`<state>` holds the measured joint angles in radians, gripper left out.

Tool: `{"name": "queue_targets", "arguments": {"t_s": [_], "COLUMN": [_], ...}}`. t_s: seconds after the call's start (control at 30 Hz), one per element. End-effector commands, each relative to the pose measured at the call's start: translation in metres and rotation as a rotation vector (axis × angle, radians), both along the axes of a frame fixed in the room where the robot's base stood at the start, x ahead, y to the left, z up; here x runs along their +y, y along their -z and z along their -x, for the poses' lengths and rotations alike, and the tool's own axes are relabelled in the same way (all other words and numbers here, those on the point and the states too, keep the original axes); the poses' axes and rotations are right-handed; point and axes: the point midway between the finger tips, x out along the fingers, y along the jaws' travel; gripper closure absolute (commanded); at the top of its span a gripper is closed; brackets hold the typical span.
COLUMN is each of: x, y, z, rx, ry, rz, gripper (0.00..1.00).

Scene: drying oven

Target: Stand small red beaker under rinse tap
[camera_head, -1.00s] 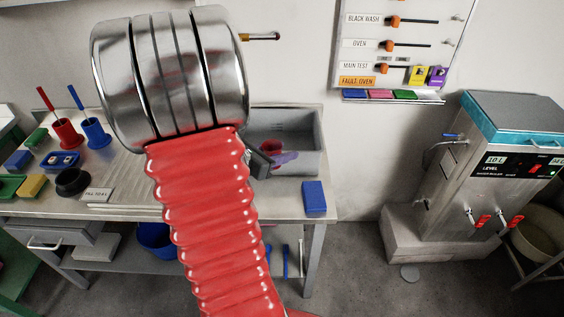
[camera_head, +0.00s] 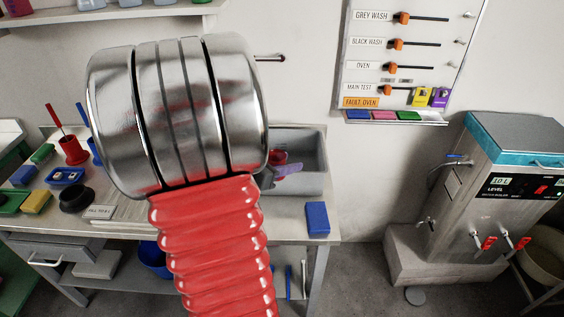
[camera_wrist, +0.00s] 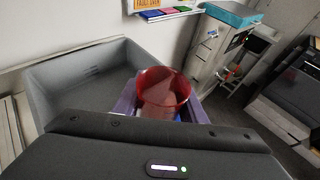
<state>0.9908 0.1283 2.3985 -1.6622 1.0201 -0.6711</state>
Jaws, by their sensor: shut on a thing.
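The small red beaker (camera_wrist: 165,88), translucent with an open rim, is between the purple fingers of my gripper (camera_wrist: 160,108) in the wrist view. My gripper is shut on it. In the head view, a bit of the beaker (camera_head: 279,158) and a purple finger (camera_head: 289,168) show past my arm, in front of the grey sink (camera_head: 312,183). The sink (camera_wrist: 62,85) lies left of the beaker in the wrist view. A thin rod or spout (camera_head: 270,58) sticks out from the wall above the sink, partly hidden by my arm. I cannot tell whether it is the rinse tap.
A blue block (camera_head: 317,217) stands on the bench's right front corner. A red holder (camera_head: 72,150), a black bowl (camera_head: 76,198) and small trays fill the bench's left. A steel water bath (camera_head: 485,195) with red taps stands right. Floor between is mostly clear.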

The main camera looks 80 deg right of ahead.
Motion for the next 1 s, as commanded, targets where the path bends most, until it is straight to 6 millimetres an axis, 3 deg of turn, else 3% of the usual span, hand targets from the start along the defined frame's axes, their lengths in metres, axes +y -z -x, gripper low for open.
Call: {"name": "queue_targets", "arguments": {"t_s": [0.17, 0.27, 0.47, 0.67, 1.0], "x": [0.0, 0.001, 0.012, 0.037, 0.109], "y": [0.0, 0.0, 0.001, 0.003, 0.008], "z": [-0.013, -0.034, -0.105, -0.183, -0.303], "rx": [0.0, -0.001, -0.001, 0.001, 0.001], "ry": [-0.033, -0.089, -0.273, -0.479, -0.826], "rz": [0.0, -0.001, -0.001, -0.001, -0.001], "gripper": [0.83, 0.83, 0.83, 0.83, 0.83]}}
